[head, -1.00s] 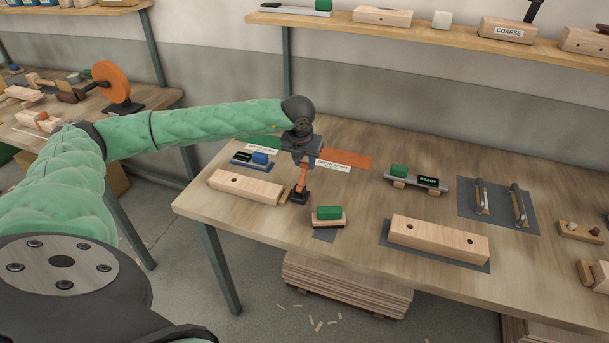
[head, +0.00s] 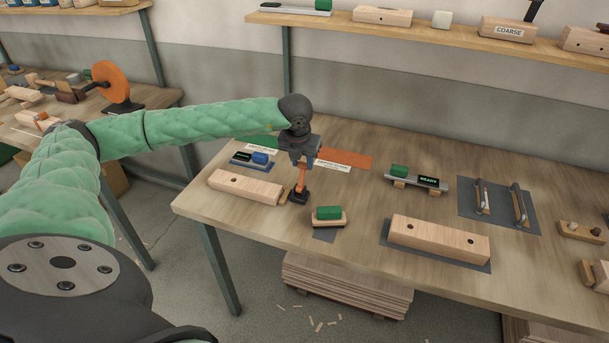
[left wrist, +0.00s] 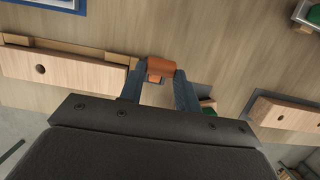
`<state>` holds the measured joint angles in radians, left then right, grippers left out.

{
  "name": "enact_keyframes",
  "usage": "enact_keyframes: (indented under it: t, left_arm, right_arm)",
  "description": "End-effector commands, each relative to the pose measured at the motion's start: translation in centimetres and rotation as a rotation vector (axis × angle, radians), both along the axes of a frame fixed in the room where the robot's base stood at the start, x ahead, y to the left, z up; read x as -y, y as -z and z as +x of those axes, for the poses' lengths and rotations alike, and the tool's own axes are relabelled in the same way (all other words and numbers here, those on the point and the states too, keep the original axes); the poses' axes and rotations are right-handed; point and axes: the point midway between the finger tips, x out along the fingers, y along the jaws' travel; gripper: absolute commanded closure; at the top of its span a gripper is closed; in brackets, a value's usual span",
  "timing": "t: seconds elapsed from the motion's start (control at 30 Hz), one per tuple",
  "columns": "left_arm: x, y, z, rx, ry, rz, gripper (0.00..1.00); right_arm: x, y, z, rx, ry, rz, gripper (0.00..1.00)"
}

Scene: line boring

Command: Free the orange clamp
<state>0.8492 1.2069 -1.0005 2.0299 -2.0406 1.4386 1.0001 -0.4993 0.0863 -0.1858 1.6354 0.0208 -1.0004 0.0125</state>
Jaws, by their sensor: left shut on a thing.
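The orange clamp (head: 302,177) has an upright orange part and a black lower end, beside the right end of a pale wooden block (head: 233,186) with a hole. My left gripper (head: 303,160) comes down from above and is shut on the clamp's orange top. In the left wrist view the clamp's orange top (left wrist: 161,69) sits between the two dark fingers of the left gripper (left wrist: 160,78), near the end of the same block (left wrist: 60,68). Whether the clamp's black end touches the block or table is unclear. My right gripper is not in view.
A green-topped brush-like block (head: 328,216) stands just right of the clamp. A blue-based gauge (head: 251,160) lies behind the block, with labelled coloured mats at the back. Another wooden block (head: 438,239) rests on a dark mat.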

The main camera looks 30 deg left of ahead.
Motion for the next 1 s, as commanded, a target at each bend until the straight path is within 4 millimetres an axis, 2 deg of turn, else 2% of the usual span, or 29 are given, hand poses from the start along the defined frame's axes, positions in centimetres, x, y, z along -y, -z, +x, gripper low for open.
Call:
enact_keyframes:
  t: [0.27,0.7,1.0]
  left_arm:
    - [0.0,-0.1,-0.1,0.001,-0.001,0.001,0.86]
    - [0.3,-0.6,-1.7,-0.001,-0.001,0.000,0.86]
    - [0.3,-0.7,-1.7,0.000,-0.001,0.001,0.86]
  right_arm:
    - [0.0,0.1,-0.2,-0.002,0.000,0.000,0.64]
    - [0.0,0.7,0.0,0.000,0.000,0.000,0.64]
    - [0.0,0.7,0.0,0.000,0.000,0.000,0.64]
